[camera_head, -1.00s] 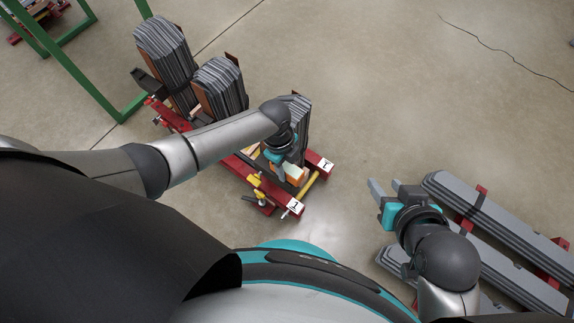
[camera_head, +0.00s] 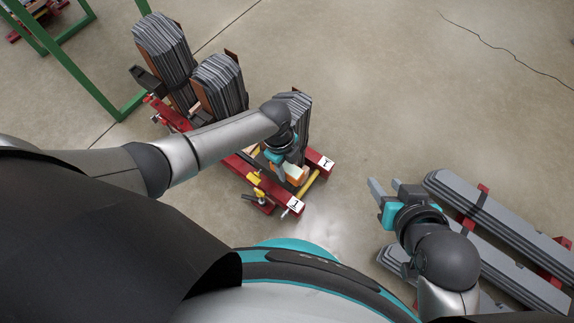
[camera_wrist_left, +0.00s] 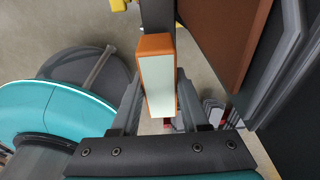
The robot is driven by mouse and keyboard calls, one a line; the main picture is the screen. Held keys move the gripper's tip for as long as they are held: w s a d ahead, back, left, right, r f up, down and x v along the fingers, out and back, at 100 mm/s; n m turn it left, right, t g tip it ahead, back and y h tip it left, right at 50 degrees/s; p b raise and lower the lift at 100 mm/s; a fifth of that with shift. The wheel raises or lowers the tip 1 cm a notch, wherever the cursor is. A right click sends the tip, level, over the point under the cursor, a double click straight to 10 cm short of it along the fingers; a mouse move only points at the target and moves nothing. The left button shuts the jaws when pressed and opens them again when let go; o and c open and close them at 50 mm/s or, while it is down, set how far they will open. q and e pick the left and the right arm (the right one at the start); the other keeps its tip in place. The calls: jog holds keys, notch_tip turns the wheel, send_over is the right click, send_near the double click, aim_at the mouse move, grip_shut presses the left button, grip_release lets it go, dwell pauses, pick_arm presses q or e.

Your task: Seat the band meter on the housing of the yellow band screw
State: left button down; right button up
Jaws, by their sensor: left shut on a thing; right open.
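The band meter is an orange box with a pale face, between the jaws of my left gripper (camera_wrist_left: 160,105) in the left wrist view; its orange top (camera_wrist_left: 155,42) overlaps a dark upright bar (camera_wrist_left: 158,15), and I cannot tell if they touch. In the head view the meter (camera_head: 296,174) shows partly below my left gripper (camera_head: 284,168), at the front core stack. The yellow band screw (camera_head: 258,194) is left of it on the red stand; a yellow part (camera_wrist_left: 118,4) shows at the wrist view's top. Its housing is not clearly visible. My right gripper (camera_head: 381,190) is open and empty.
The front stack (camera_head: 298,112) of grey laminations stands beside my left gripper, on red rails (camera_head: 318,162). Two more stacks (camera_head: 220,82) stand behind to the left, near a green frame (camera_head: 75,65). Grey lamination piles (camera_head: 495,220) lie at the right. Floor between is clear.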

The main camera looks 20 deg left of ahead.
aim_at(286, 165)
pick_arm(q)
jog(key=shift+f+b, duration=0.35)
jog(key=shift+f, duration=0.15)
pick_arm(e)
jog(key=shift+f, duration=0.4)
pick_arm(q)
jog(key=shift+c, duration=1.6)
grip_release()
pick_arm(e)
jog(key=shift+a, duration=0.1)
